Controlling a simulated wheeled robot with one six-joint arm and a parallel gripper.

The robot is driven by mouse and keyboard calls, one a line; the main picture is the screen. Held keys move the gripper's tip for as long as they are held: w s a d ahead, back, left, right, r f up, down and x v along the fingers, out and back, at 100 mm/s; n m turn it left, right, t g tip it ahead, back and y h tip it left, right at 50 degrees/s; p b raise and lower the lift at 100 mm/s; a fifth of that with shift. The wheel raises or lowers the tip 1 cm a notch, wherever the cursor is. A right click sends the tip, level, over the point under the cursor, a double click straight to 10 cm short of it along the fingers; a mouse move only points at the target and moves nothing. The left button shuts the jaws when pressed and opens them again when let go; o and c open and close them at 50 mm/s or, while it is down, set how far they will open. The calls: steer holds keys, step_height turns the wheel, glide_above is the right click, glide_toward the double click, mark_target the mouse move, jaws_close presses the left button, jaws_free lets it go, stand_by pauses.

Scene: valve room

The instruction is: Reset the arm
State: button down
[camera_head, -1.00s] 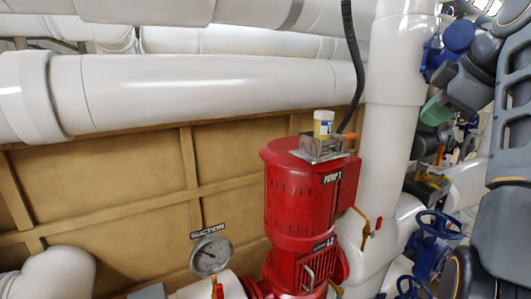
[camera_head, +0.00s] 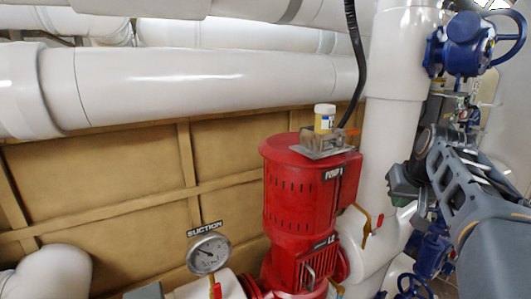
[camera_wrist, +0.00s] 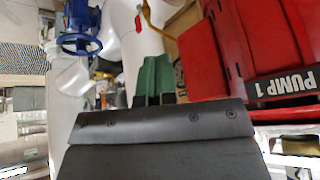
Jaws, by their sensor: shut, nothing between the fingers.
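My gripper (camera_wrist: 153,78) shows in the wrist view as two green fingers side by side beyond the dark wrist housing. They are shut with nothing between them. In the head view my grey arm comes in from the right edge, and its dark end is in front of the white vertical pipe, right of the red pump (camera_head: 305,205). The pump, labelled PUMP 1, also fills the right of the wrist view (camera_wrist: 240,45). A small yellow bottle with a white cap (camera_head: 324,118) stands on the metal box on top of the pump.
White vertical pipe (camera_head: 393,75) runs beside the pump. A blue valve (camera_head: 462,45) is at upper right. A yellow-handled lever (camera_head: 368,222) sticks out right of the pump. A suction gauge (camera_head: 208,253) is at lower left. Large white pipes (camera_head: 210,80) cross above.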

steer(key=s+a+f+n+b, duration=0.1)
steer(key=s+a+f, duration=0.6)
steer(key=f, duration=0.3)
steer(key=s+a+f+n+g+b, duration=0.1)
steer(key=s+a+f, duration=0.6)
steer(key=f, duration=0.3)
steer(key=shift+s+a+f+b, duration=0.2)
steer(key=shift+s+b, duration=0.2)
steer(key=shift+s, duration=0.4)
